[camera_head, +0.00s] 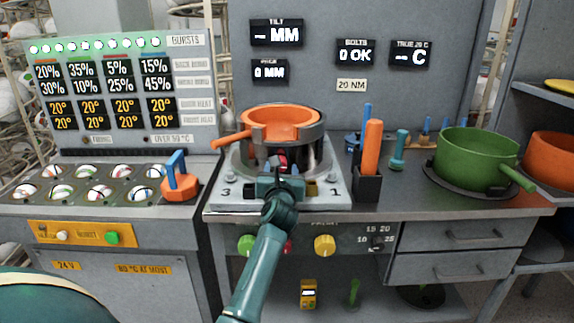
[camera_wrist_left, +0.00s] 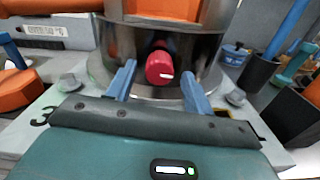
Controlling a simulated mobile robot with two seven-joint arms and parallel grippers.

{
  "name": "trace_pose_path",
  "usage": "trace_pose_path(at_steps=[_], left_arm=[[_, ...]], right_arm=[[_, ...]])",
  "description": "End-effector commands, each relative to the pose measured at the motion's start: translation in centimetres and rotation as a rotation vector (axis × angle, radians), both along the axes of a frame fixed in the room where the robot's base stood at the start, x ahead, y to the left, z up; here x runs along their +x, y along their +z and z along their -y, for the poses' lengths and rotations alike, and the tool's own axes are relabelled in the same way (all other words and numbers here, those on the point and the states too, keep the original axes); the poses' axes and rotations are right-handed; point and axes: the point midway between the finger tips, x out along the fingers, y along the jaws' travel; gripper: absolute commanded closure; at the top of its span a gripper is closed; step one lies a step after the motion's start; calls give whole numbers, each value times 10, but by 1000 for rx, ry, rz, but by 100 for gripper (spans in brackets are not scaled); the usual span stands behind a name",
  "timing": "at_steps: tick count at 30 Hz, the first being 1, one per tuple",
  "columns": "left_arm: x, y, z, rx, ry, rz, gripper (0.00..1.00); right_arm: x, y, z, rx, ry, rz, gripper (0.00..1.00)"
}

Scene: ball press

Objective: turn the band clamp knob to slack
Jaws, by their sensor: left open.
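The band clamp knob (camera_wrist_left: 158,66) is a small red cylinder with a white mark on its face, at the front of the shiny metal band (camera_wrist_left: 205,48). It also shows in the head view (camera_head: 282,160), partly hidden behind my gripper. The band stands on the grey press plate (camera_head: 225,202) with the orange mould (camera_head: 272,122) on top. My left gripper (camera_wrist_left: 157,76) is open, with its blue-grey fingers on either side of the knob. A gap shows between each finger and the knob, so they appear apart. My right gripper is not in view.
Bolts (camera_wrist_left: 70,83) stand at the plate's numbered corners. A dark holder (camera_head: 367,187) with an orange-handled tool is close on the right. A green pot (camera_head: 465,160) sits farther right. An orange-and-blue tool (camera_head: 179,184) and a ball tray (camera_head: 60,193) are on the left.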

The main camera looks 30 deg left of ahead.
Motion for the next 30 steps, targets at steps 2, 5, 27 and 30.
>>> trace_pose_path(at_steps=[2,5,27,30], left_arm=[[-1,0,-2,0,0,0,48],[-1,0,-2,0,0,0,48],[0,0,-2,0,0,1,93],[0,1,-2,-20,0,13,93]], right_arm=[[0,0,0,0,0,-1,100],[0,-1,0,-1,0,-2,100],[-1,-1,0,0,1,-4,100],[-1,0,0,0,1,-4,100]])
